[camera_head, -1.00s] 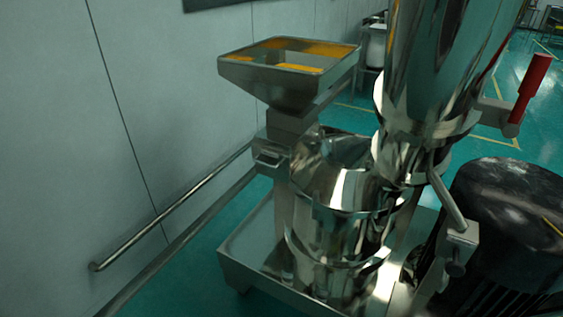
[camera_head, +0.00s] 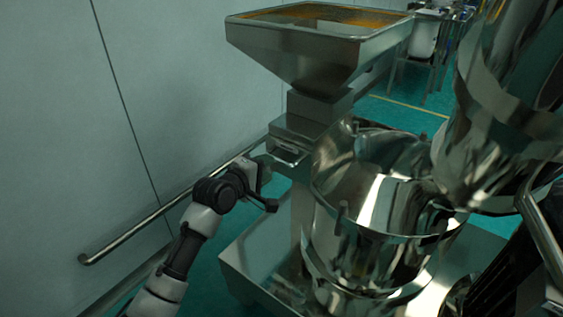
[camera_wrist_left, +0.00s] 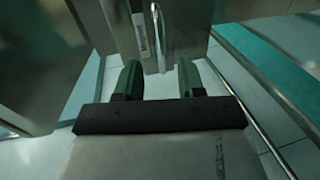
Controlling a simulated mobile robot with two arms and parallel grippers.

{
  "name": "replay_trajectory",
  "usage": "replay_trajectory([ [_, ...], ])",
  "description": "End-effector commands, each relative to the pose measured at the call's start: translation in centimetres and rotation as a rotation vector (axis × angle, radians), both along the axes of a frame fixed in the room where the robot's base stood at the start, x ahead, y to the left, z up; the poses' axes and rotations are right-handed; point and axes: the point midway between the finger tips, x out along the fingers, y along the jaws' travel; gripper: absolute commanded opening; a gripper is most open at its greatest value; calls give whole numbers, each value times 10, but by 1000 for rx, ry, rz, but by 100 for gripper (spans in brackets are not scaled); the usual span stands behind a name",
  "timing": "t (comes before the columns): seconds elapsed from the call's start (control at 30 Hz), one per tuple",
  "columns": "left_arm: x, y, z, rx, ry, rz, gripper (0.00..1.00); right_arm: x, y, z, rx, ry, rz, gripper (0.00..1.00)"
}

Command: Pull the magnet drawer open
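The magnet drawer (camera_head: 296,140) is a steel box under the hopper's neck, with a bar handle (camera_head: 284,153) on its front. It looks shut. In the left wrist view the handle (camera_wrist_left: 158,28) stands out ahead of the fingers, near the top edge. My left gripper (camera_head: 271,184) is just below and left of the handle in the head view. In the left wrist view its two dark green fingers (camera_wrist_left: 159,78) are apart with nothing between them. They do not appear to touch the handle. My right gripper is not in view.
The steel hopper (camera_head: 310,48) with orange material stands above the drawer. The round sieve body (camera_head: 375,215) is close on the right, over a steel base tray (camera_head: 262,282). A wall with a rail (camera_head: 130,236) runs along the left.

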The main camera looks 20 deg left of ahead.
Motion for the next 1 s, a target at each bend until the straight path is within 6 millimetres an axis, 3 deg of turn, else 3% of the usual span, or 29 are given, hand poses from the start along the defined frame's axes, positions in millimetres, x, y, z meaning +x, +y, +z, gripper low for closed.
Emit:
replay_trajectory([
  [0.1, 22, -8, -7, 0, 0, 0, 39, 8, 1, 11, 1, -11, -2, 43],
  [0.3, 48, -17, -12, 1, 0, 1, 39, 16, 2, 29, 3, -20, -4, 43],
  [0.77, 59, -21, -14, 3, 0, 0, 39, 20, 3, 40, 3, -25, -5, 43],
  [1.0, 59, -21, -14, 3, 0, 0, 4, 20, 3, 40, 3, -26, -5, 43],
])
